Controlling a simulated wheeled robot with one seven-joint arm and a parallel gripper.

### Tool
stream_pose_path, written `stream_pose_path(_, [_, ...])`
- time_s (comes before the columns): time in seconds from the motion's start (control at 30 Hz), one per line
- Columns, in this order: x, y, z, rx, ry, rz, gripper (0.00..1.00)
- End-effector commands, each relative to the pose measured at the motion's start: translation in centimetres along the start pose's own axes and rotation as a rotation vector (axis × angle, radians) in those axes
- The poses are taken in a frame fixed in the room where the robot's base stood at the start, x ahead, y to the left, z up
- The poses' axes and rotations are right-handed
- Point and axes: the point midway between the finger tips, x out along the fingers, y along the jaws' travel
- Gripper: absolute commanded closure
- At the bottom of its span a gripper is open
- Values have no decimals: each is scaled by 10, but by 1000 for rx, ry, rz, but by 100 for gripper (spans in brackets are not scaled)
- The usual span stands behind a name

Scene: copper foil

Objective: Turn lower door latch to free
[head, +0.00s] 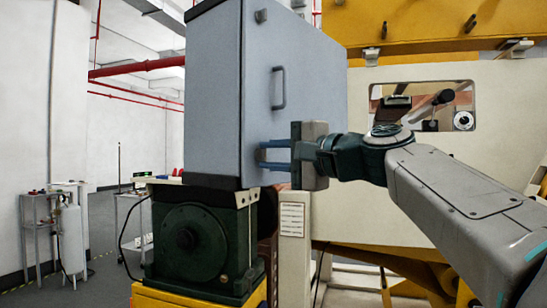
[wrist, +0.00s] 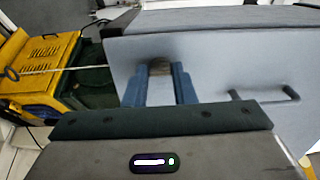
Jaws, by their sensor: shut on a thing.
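A grey-blue cabinet (head: 215,90) has its door (head: 310,100) facing my arm. My gripper (head: 262,155) reaches the lower part of the door with two blue fingers. In the wrist view my gripper (wrist: 158,75) has its fingers on either side of the lower door latch (wrist: 159,68), a small dark knob, and is shut on it. The upper latch (head: 261,16) is a small knob near the door's top. The door looks closed.
A bar handle (head: 279,88) sticks out of the door above my gripper; it also shows in the wrist view (wrist: 265,95). A dark green machine block (head: 195,240) stands under the cabinet. A cream panel with a window (head: 425,105) is behind my arm.

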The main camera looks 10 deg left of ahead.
Motion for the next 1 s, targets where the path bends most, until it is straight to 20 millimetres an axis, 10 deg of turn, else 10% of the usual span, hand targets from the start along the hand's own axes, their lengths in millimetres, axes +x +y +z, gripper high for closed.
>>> stream_pose_path(0.17, [0, 0, 0, 0, 0, 1, 99])
stream_pose_path(0.2, [0, 0, 0, 0, 0, 1, 71])
stream_pose_path(0.27, [0, 0, 0, 0, 0, 1, 55])
stream_pose_path(0.67, [-8, 0, 0, -1, 2, 0, 55])
stream_pose_path(1.0, [-78, 1, 0, -2, 4, 0, 55])
